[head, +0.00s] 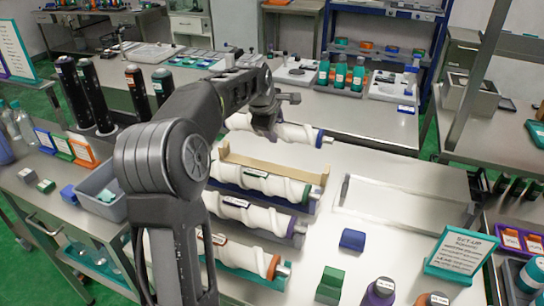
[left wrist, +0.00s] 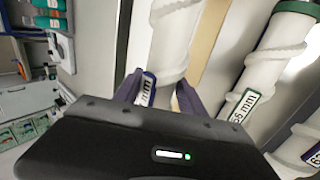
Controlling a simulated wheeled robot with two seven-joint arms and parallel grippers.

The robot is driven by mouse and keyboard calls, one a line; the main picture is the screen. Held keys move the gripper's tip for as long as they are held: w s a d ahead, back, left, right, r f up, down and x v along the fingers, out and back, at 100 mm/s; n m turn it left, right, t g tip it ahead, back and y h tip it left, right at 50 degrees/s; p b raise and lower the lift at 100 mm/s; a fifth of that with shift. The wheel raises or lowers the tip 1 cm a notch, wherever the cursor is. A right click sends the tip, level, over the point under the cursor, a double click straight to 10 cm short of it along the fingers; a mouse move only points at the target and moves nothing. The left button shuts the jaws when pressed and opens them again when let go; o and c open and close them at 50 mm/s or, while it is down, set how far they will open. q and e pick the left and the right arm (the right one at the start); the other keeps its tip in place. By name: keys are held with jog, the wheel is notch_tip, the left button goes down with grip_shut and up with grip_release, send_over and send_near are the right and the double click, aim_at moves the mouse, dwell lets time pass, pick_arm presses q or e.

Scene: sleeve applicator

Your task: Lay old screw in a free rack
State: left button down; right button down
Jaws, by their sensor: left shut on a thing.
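A white screw with a blue collar (head: 300,133) is held by my left gripper (head: 268,118), above the far end of the row of racks. In the left wrist view, the fingers (left wrist: 160,90) close around this white screw (left wrist: 172,45), and its label is partly covered. A tan rack (head: 235,157) with no screw visible in it lies just in front of the held screw; its tan edge also shows in the left wrist view (left wrist: 208,40). A green-collared screw (head: 275,185), a purple-collared screw (head: 255,217) and an orange-collared screw (head: 235,255) lie in racks nearer me. My right gripper is out of view.
An empty shallow metal tray (head: 400,205) is right of the racks. A blue block (head: 352,239), a green block (head: 330,285) and a teal sign (head: 461,253) stand on the near right. A grey bin (head: 100,190) and dark cylinders (head: 95,95) are at left.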

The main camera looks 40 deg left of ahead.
pick_arm(q)
jog(key=shift+s+d+r, duration=0.1)
jog(key=shift+s+r, duration=0.05)
jog(key=shift+r, duration=0.1)
notch_tip(320, 180, down, 6)
jog(key=shift+f, duration=0.2)
jog(key=shift+f+p, duration=0.3)
jog(key=shift+f, duration=1.6)
jog(key=c, duration=0.7)
grip_release()
jog(key=shift+f, duration=0.1)
jog(key=shift+o, duration=0.2)
